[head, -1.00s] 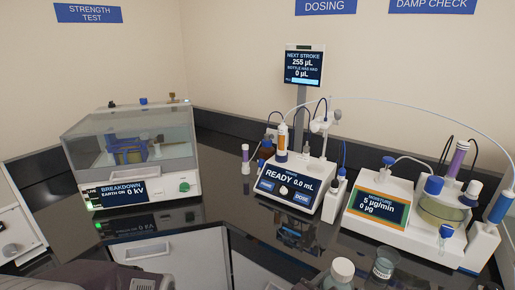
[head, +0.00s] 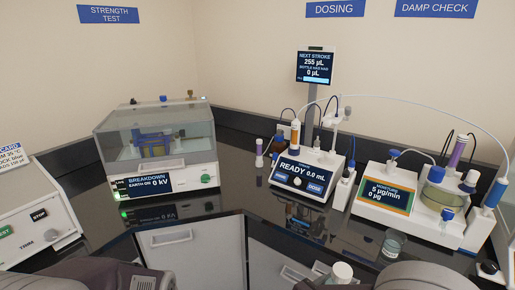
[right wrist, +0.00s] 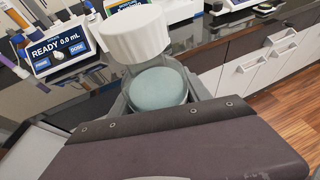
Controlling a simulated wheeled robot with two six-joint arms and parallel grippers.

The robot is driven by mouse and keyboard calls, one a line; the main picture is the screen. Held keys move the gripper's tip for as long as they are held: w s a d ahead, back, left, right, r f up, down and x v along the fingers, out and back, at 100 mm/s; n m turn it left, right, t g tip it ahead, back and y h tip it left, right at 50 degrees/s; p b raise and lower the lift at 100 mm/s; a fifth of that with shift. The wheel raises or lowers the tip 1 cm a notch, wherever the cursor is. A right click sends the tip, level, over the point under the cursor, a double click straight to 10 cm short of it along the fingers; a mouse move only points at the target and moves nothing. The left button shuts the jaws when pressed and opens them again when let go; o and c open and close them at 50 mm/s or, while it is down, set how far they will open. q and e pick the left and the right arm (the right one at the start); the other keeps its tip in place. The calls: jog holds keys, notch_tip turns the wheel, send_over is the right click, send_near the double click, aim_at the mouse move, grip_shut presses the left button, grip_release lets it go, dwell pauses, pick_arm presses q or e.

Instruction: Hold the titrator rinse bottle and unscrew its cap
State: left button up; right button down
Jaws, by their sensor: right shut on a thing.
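The titrator rinse bottle shows in the right wrist view, with a ribbed white cap (right wrist: 133,38) on or above a rounded pale teal body (right wrist: 158,86). My right gripper (right wrist: 157,98) is shut on the bottle's body, its grey jaws on either side. In the head view only the cap (head: 342,272) shows clearly, at the bottom edge; the body is mostly hidden. My left arm shows at the lower left of the head view, but its fingers are out of view.
A glass beaker (head: 394,244) stands on the dark counter's front part. Behind it are the dosing titrator (head: 305,170) and the moisture meter (head: 388,192). The breakdown tester (head: 160,150) stands further left, and a white button unit (head: 35,215) at far left.

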jog(key=w+f+p, duration=0.1)
jog(key=w+f, duration=0.3)
jog(key=f, duration=1.1)
jog(key=shift+w+a+m+h+p, duration=0.15)
jog(key=shift+a+m+h+p, duration=0.1)
jog(key=shift+m+h+p, duration=0.1)
